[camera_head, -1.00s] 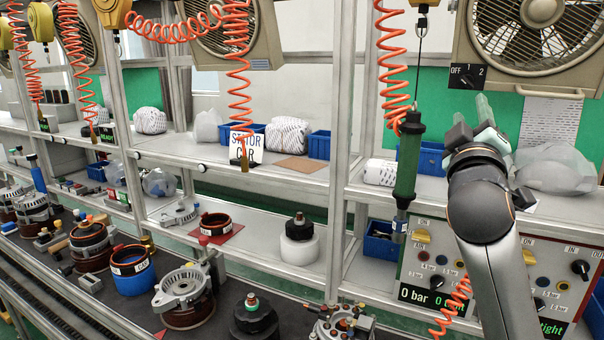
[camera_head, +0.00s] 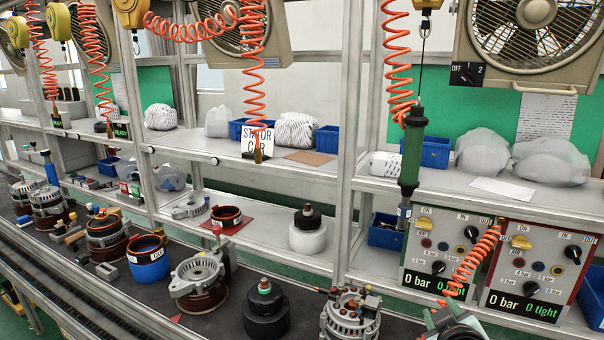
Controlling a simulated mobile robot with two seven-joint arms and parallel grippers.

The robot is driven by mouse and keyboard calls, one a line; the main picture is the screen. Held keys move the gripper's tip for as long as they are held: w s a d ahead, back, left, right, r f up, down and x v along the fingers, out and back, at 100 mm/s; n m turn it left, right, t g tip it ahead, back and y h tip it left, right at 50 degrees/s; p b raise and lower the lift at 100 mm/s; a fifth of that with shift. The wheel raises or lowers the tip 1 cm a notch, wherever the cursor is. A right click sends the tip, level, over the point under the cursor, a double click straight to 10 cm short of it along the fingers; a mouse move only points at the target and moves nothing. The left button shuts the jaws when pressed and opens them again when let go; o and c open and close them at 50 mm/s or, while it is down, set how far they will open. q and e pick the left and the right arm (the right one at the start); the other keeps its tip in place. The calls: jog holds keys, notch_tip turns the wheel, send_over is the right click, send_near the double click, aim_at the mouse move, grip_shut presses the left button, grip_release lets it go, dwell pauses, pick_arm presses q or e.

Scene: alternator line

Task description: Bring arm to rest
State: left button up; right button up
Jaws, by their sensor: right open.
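My right gripper (camera_head: 447,314) shows at the bottom edge, right of the middle, with only its top part in the picture. It is open, and I see nothing held in it. It is low, in front of the control panels and to the right of a silver alternator part (camera_head: 350,314). The rest of my right arm is out of the picture. My left gripper is not in view.
A green hanging screwdriver (camera_head: 411,158) hangs on its cable in front of the shelf. Two control panels (camera_head: 440,245) (camera_head: 538,268) stand behind my gripper, with an orange coiled hose (camera_head: 470,262) before them.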

jog(key=s+a+f+m+g+y, duration=0.15)
jog(key=s+f+g, duration=0.35)
jog(key=s+f, duration=0.7)
jog(key=s+a+f+m+g+y, duration=0.1)
jog(key=s+a+f+g+y, duration=0.2)
jog(key=s+f, duration=1)
jog(key=w+a+f+t+y, duration=0.1)
jog(key=a+f+t, duration=0.2)
jog(key=f, duration=0.3)
jog(key=shift+a+f+t, duration=0.3)
jog(key=shift+a+t, duration=0.1)
jog(key=shift+t, duration=0.3)
jog(key=shift+d, duration=0.1)
